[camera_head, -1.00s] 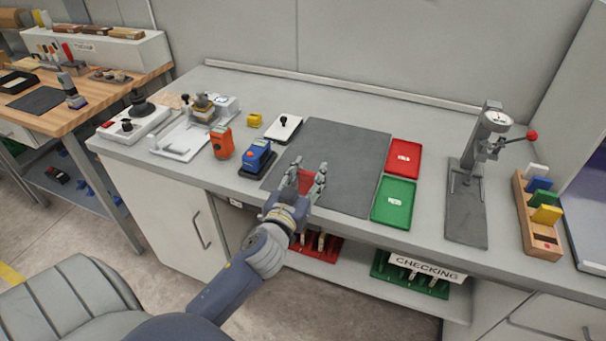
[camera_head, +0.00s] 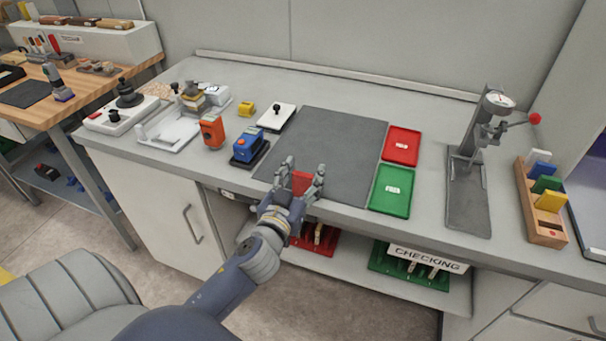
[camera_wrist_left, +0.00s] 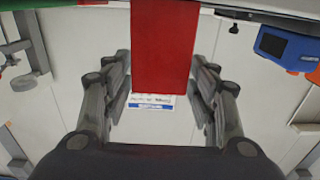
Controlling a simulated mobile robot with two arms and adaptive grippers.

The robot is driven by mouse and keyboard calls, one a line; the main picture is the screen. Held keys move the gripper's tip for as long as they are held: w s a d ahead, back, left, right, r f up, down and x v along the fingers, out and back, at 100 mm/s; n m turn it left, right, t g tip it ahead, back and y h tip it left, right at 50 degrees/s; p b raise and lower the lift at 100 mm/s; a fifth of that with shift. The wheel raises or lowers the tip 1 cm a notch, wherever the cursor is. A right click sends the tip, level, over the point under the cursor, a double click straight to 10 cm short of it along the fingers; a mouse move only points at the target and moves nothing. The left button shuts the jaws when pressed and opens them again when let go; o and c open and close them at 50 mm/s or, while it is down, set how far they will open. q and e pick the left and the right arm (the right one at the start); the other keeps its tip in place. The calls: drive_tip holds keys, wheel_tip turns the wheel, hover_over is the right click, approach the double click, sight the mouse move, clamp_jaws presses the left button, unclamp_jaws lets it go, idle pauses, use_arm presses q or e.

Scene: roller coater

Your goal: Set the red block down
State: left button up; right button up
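The red block (camera_head: 301,183) is between the fingers of my left gripper (camera_head: 306,178), by the front edge of the dark grey mat (camera_head: 335,150). My right gripper is not in view.
A red tray (camera_head: 402,146) and a green tray (camera_head: 391,190) lie right of the mat. A blue device (camera_head: 248,146) and an orange device (camera_head: 212,132) stand to the left. A dial gauge stand (camera_head: 469,200) is farther right. Most of the mat is clear.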

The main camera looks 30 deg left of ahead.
use_arm(q)
drive_tip(key=shift+r, duration=0.3)
drive_tip(key=b+v, duration=0.3)
drive_tip(key=v, duration=0.9)
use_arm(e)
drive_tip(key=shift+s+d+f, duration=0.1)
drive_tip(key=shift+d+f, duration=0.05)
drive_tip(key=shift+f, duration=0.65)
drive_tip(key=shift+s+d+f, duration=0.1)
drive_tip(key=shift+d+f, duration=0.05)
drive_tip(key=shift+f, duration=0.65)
use_arm(q)
drive_tip(key=shift+f, duration=0.15)
